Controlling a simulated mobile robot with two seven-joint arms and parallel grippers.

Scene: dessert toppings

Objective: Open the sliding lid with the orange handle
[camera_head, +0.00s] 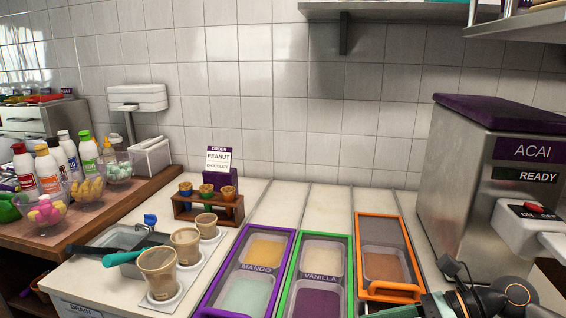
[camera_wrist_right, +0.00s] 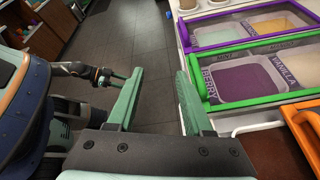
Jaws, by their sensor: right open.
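The orange-framed freezer bin (camera_head: 358,250) is the rightmost of three bins in the head view. Its orange handle (camera_head: 392,288) runs across the front end. In the head view my right arm's end is partly cut off at the bottom right, near the orange frame. My left gripper (camera_wrist_right: 112,77) appears small at the wrist view's left; its opening is unclear.
Purple-framed (camera_head: 215,275) and green-framed (camera_head: 289,280) bins lie left of the orange one. Paper cups (camera_head: 159,275) and a wooden cone rack (camera_head: 208,207) stand farther left. The ACAI machine (camera_head: 480,175) stands at the right.

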